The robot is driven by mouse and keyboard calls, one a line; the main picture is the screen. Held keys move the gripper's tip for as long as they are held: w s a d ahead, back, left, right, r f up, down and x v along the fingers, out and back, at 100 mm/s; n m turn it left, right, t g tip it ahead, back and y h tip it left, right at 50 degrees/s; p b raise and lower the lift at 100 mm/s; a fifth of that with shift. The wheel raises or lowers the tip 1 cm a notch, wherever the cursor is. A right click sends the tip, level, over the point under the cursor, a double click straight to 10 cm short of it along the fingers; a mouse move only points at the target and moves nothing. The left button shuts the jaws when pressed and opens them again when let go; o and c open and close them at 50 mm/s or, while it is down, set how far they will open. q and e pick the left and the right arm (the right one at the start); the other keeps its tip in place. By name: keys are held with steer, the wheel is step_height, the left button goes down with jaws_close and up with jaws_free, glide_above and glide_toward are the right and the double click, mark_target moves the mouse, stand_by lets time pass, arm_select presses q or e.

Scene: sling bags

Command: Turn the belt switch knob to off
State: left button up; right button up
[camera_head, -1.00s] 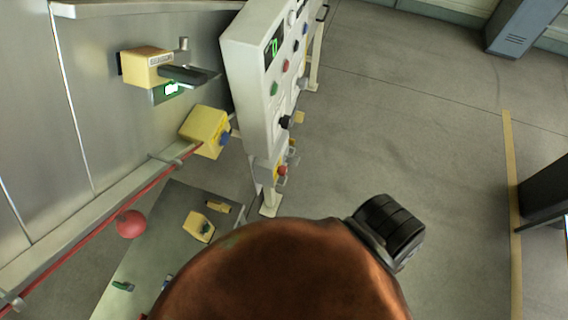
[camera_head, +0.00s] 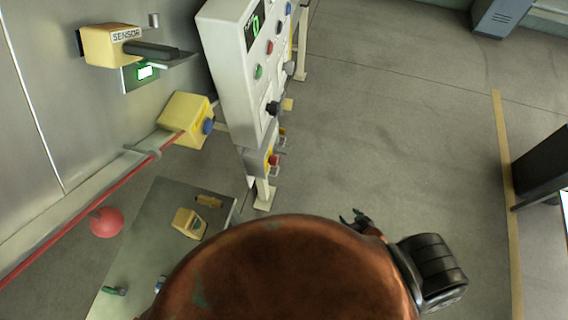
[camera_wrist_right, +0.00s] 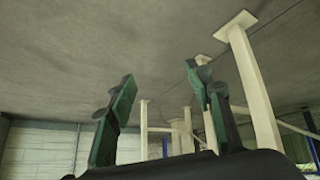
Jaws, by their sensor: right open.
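A white control panel (camera_head: 233,75) stands at upper centre in the head view, with several coloured buttons and a green display. A black knob (camera_head: 272,108) sticks out near its lower edge; I cannot read a label that tells whether it is the belt switch. My right gripper (camera_head: 357,217) shows small, partly hidden behind my copper-coloured body part, below and to the right of the panel and apart from it. In the right wrist view my right gripper (camera_wrist_right: 160,82) has its two green-padded fingers spread, with nothing between them. My left gripper is not in view.
A yellow sensor box (camera_head: 108,46) and a yellow box with a blue button (camera_head: 187,118) are at left. Open floor (camera_head: 400,130) lies right of the panel. Pale posts (camera_wrist_right: 252,90) stand near the right gripper.

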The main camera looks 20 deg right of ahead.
steer(key=w+a+r+n+t+y+b, duration=0.1)
steer(key=w+r+t+y+b, duration=0.1)
steer(key=w+r, duration=0.55)
steer(key=w+a+r+n+t+y+b, duration=0.1)
steer(key=w+a+r+t, duration=0.1)
steer(key=w+r, duration=0.55)
steer(key=n+g+y+b, duration=0.2)
steer(key=n+y+b, duration=0.45)
steer(key=y, duration=0.55)
glide_toward(277, 161)
steer(key=w+f, duration=0.1)
steer(key=f, duration=0.1)
steer(key=shift+n, duration=0.35)
steer(key=x, duration=0.7)
steer(key=shift+a+r, duration=0.3)
steer(key=shift+r, duration=0.05)
steer(key=shift+w+a, duration=0.3)
steer(key=shift+a, duration=0.1)
steer(key=c, duration=1.2)
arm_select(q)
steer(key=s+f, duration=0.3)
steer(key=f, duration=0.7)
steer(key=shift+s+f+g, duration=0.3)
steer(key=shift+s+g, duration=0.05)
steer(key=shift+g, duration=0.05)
arm_select(e)
steer(key=shift+o, duration=0.2)
